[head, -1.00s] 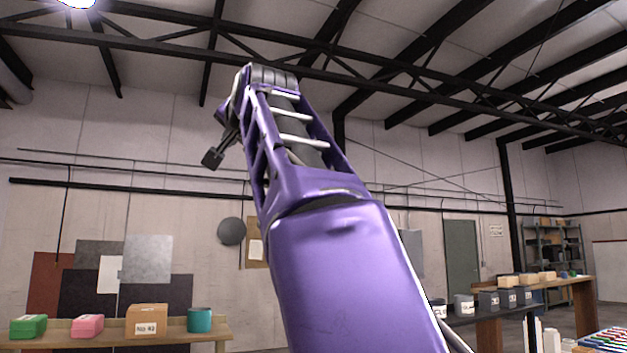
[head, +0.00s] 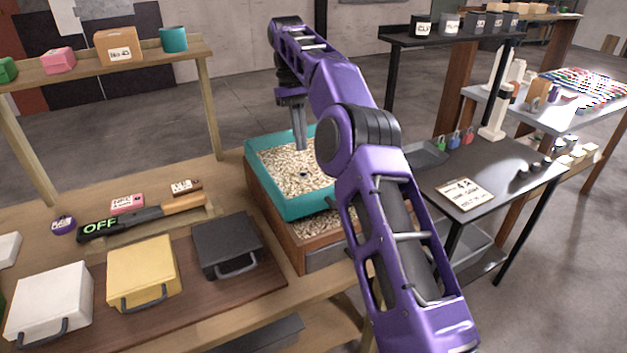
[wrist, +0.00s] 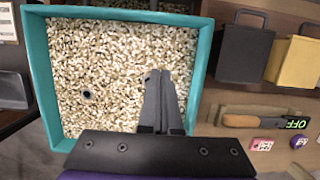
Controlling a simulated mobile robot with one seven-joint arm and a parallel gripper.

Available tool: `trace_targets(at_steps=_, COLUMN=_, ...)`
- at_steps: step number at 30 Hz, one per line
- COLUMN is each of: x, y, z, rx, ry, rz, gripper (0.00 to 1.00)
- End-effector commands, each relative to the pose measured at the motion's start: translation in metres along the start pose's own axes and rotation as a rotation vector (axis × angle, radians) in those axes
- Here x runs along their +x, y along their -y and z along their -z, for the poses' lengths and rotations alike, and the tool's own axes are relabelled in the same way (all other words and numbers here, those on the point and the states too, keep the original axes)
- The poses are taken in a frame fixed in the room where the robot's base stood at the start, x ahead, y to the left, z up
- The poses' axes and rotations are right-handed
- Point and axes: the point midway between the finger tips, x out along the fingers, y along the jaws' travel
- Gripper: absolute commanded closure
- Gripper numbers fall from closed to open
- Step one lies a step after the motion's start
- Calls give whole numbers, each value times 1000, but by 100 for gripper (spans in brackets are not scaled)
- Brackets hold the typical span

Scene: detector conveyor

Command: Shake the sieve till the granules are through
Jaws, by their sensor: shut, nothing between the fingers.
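The sieve is a teal square frame (head: 287,207) full of pale granules (head: 285,160). It rests, slightly askew, on a wooden box (head: 290,232) that also holds granules. The sieve's teal rim shows in the wrist view (wrist: 37,75) too. A small dark round thing (wrist: 87,94) lies among the granules; it also shows in the head view (head: 303,174). My gripper (head: 301,148) points down over the sieve, its fingers together and empty. In the wrist view the fingertips (wrist: 157,74) are over the granules near one wall. I cannot tell whether they touch them.
White (head: 50,300), yellow (head: 143,270) and black (head: 227,244) cases stand on the workbench's dark board. A black wand reading OFF (head: 125,222) lies behind them. A dark table (head: 520,180) with padlocks and a sign stands right. A shelf (head: 110,75) stands behind.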

Motion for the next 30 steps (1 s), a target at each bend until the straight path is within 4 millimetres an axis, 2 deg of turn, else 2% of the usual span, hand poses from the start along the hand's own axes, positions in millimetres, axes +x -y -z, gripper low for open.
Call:
trace_targets(at_steps=8, x=20, y=0, z=-1, rx=1, ry=-1, rz=0, gripper=100)
trace_targets(at_steps=14, x=45, y=1, z=-1, rx=0, ry=-1, rz=0, gripper=100)
trace_targets(at_steps=23, x=100, y=1, z=-1, rx=2, ry=-2, rz=1, gripper=100)
trace_targets(at_steps=30, x=102, y=0, z=-25, rx=3, ry=-5, rz=0, gripper=100)
